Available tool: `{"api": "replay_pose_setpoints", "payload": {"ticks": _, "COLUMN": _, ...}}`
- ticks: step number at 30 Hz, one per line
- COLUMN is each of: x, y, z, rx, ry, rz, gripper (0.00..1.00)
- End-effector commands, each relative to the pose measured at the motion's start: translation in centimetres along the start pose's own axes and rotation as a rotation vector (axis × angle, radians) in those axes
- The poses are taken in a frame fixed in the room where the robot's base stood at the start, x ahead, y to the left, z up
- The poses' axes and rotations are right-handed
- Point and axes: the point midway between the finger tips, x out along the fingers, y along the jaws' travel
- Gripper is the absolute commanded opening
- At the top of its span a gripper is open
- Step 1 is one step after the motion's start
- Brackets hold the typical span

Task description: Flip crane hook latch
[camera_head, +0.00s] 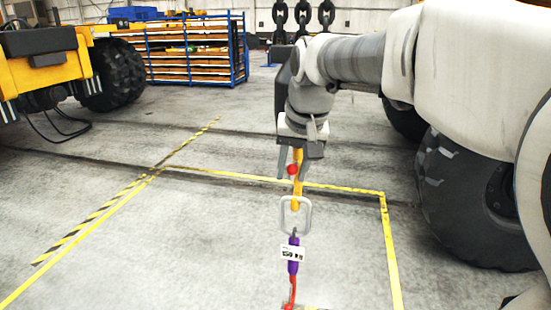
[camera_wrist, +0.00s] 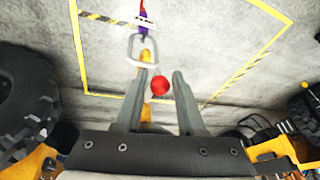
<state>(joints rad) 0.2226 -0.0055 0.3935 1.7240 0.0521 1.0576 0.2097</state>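My gripper (camera_head: 292,172) points down at the yellow crane hook (camera_head: 296,203). In the wrist view, my gripper's fingers (camera_wrist: 160,74) stand apart, with a red ball-shaped knob (camera_wrist: 160,85) showing between them. I see a small gap on the knob's right side; contact on the left is unclear. The knob also shows in the head view (camera_head: 292,169), against the yellow hook. A grey metal ring (camera_head: 283,217) hangs at the hook's lower end. The left finger partly hides the hook in the wrist view (camera_wrist: 146,56). I cannot make out the latch's position.
A purple sling (camera_head: 293,242) with a white label (camera_head: 293,254) hangs below the ring, with a red part (camera_head: 291,290) beneath. Yellow floor lines (camera_head: 390,250) mark the concrete. A large black tyre (camera_head: 465,205) stands at right. A blue rack (camera_head: 240,50) stands behind.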

Motion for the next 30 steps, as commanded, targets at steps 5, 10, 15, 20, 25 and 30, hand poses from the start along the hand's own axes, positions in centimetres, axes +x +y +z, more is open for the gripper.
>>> {"api": "replay_pose_setpoints", "payload": {"ticks": 5, "x": 0.0, "y": 0.0, "z": 0.0, "rx": 0.000, "ry": 0.001, "rz": 0.000, "gripper": 0.56}}
{"api": "replay_pose_setpoints", "payload": {"ticks": 10, "x": -0.1, "y": 0.0, "z": 0.0, "rx": 0.000, "ry": 0.002, "rz": 0.000, "gripper": 0.56}}
{"api": "replay_pose_setpoints", "payload": {"ticks": 15, "x": -1.2, "y": 0.0, "z": -0.1, "rx": 0.000, "ry": 0.005, "rz": 0.001, "gripper": 0.56}}
{"api": "replay_pose_setpoints", "payload": {"ticks": 20, "x": -4.2, "y": -0.1, "z": -0.1, "rx": 0.000, "ry": 0.008, "rz": 0.000, "gripper": 0.56}}
{"api": "replay_pose_setpoints", "payload": {"ticks": 25, "x": -8.5, "y": -0.1, "z": -0.1, "rx": -0.002, "ry": 0.008, "rz": -0.001, "gripper": 0.56}}
{"api": "replay_pose_setpoints", "payload": {"ticks": 30, "x": -12.6, "y": 0.0, "z": -0.1, "rx": -0.001, "ry": 0.006, "rz": -0.001, "gripper": 0.56}}
